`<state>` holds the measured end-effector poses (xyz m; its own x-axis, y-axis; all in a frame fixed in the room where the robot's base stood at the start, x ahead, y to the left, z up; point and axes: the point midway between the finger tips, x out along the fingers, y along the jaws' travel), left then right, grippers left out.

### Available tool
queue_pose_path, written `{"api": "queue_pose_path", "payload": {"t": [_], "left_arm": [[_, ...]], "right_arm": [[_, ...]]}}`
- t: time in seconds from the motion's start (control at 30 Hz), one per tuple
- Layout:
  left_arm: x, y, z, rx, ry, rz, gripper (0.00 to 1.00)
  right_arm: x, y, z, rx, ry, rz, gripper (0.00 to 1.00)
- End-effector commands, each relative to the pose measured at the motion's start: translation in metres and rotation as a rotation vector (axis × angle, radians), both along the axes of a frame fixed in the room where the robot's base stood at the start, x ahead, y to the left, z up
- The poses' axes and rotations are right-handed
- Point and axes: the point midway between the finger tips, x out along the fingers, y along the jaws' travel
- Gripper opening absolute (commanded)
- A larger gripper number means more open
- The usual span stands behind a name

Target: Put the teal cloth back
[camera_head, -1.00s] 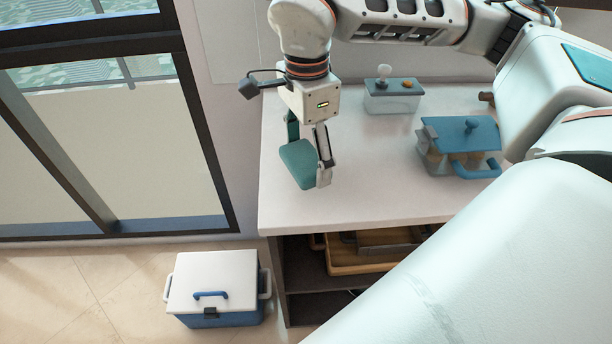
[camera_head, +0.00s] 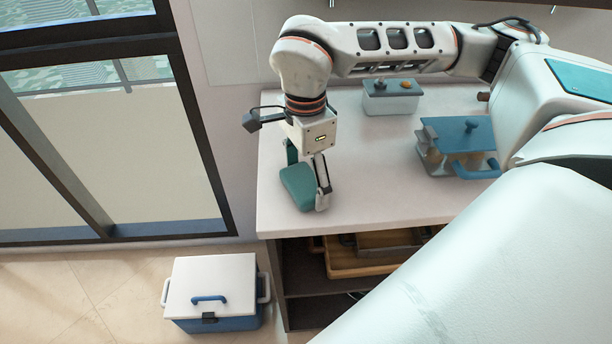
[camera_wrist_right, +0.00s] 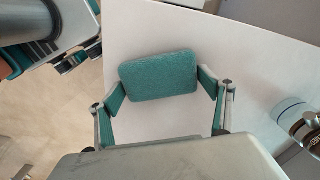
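The teal cloth (camera_head: 298,187) is a folded, rounded pad held between the two fingers of my right gripper (camera_head: 306,172). In the right wrist view the cloth (camera_wrist_right: 160,75) spans the gap between the finger pads, its short sides against them. It is over the white counter (camera_head: 350,195), near the left end. I cannot tell whether its lower edge touches the counter.
A small blue-lidded container (camera_head: 391,98) stands at the back of the counter. A blue and white cooler (camera_head: 212,295) is on the floor at left. Trays (camera_head: 360,262) lie on the shelf below. The middle counter is clear.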

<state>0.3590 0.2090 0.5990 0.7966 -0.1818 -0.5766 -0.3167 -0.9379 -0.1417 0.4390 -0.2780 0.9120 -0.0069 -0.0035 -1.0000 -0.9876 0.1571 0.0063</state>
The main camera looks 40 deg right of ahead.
Motion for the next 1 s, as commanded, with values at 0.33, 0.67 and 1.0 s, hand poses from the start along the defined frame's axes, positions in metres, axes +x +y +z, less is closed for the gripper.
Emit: {"api": "queue_pose_path", "payload": {"t": [0.33, 0.67, 1.0], "left_arm": [[0.0, 0.0, 0.0, 0.0, 0.0, 0.0, 0.4], [0.001, -0.001, 0.008, -0.005, -0.005, 0.001, 0.4], [-0.005, -0.004, 0.009, -0.016, 0.009, 0.0, 0.4]], "right_arm": [[0.0, 0.0, 0.0, 0.0, 0.0, 0.0, 0.92], [0.001, 0.0, 0.038, 0.001, -0.007, 0.001, 0.92], [0.001, 0.0, 0.104, 0.0, -0.005, -0.001, 0.92]]}}
